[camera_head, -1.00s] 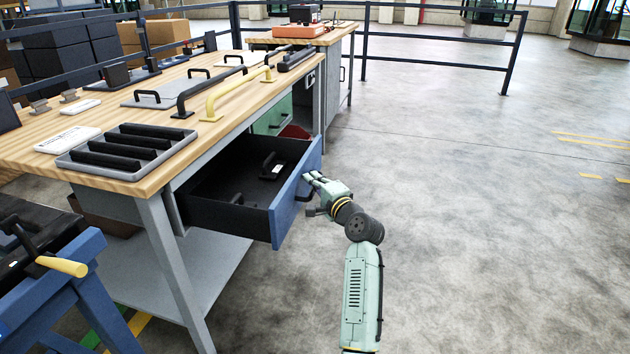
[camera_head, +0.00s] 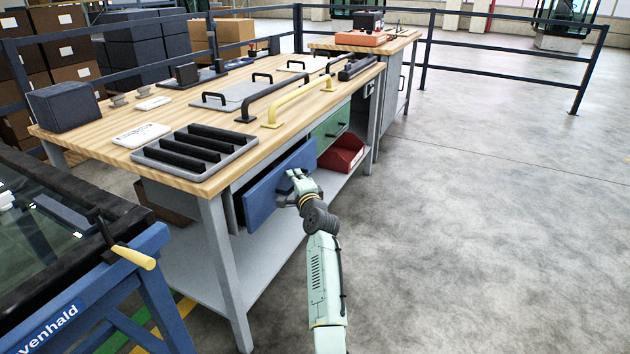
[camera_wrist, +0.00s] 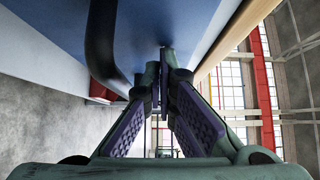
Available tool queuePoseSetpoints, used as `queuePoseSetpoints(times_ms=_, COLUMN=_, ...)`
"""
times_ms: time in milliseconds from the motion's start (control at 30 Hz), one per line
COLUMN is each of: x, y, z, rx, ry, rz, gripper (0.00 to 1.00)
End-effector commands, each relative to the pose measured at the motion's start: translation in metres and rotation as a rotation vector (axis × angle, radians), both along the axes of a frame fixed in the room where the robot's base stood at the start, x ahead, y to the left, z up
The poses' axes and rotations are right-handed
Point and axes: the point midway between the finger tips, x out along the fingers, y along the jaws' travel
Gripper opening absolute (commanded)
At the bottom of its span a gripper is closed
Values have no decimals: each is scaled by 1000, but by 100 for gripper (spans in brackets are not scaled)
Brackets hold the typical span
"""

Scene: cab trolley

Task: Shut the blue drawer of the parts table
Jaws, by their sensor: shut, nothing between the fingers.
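The blue drawer (camera_head: 268,194) is under the wooden top of the parts table (camera_head: 108,142). In the wrist view, the blue front (camera_wrist: 180,28) fills the upper part, with a dark bar handle (camera_wrist: 103,50) left of the closed fingertips (camera_wrist: 163,78). The fingertips are at or very close to the front; I cannot tell if they touch.
A green drawer (camera_head: 328,133) and a red bin (camera_head: 345,153) are right of the blue drawer. A grey tray (camera_head: 238,152) and bar handles lie on the table top. A blue-framed trolley (camera_head: 150,245) stands at the left. The floor (camera_head: 470,230) at the right is clear.

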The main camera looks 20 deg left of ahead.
Motion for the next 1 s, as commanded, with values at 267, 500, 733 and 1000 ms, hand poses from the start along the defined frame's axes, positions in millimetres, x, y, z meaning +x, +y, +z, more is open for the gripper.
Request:
queuePoseSetpoints(times_ms=267, x=1, y=33, z=0, rx=-1, ry=-1, rz=1, gripper=0)
queuePoseSetpoints(times_ms=500, x=1, y=40, z=0, rx=0, ry=0, rz=0, gripper=0)
queuePoseSetpoints(times_ms=733, x=1, y=41, z=0, rx=-1, ry=0, rz=2, gripper=0)
queuePoseSetpoints(times_ms=1000, x=1, y=38, z=0, rx=-1, ry=0, rz=3, gripper=0)
